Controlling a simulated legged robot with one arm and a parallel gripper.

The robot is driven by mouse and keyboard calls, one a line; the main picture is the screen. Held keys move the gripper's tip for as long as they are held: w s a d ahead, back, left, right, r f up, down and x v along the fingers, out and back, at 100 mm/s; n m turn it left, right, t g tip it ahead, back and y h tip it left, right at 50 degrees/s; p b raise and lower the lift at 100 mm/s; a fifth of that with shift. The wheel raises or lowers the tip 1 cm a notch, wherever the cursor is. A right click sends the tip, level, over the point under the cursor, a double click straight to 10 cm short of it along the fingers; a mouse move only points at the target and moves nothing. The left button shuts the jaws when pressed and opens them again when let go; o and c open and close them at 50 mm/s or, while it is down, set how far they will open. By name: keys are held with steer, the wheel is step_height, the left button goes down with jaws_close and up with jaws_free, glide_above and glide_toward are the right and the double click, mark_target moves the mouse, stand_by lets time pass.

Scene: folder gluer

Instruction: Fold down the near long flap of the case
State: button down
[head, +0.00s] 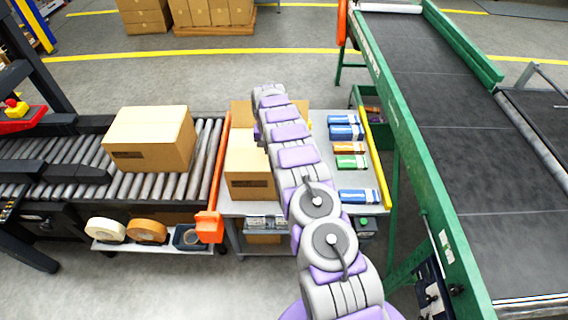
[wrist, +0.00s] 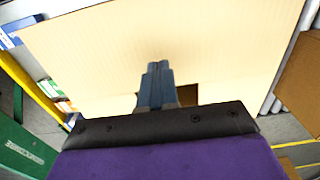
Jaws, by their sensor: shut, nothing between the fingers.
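The open case (head: 250,187) stands on the grey worktable, its right part hidden behind my arm. A pale panel on its near side, seemingly the near long flap (head: 245,152), lies over the top; its exact tilt is unclear. Another flap (head: 240,112) shows at the far side. In the wrist view a broad pale cardboard panel (wrist: 110,45) fills most of the picture, with a small dark opening (wrist: 188,94) beside the fingers. My gripper (wrist: 158,66) is shut and empty, its fingertips over the panel; contact is unclear. My arm hides the gripper in the head view.
A closed case (head: 150,140) sits on the roller conveyor (head: 205,150) at left. Several coloured packs (head: 350,162) lie on the worktable at right, beside a yellow rail (head: 376,160). An orange post (head: 210,225) stands at the conveyor's end. A green-sided belt conveyor (head: 450,140) runs at right.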

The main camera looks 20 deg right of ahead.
steer(key=shift+w+d+f, duration=0.15)
steer(key=shift+w+f, duration=0.2)
steer(key=shift+f, duration=0.3)
steer(key=shift+r, duration=0.1)
step_height(320, 180, up, 9)
steer(key=p, duration=0.2)
stand_by(0.6)
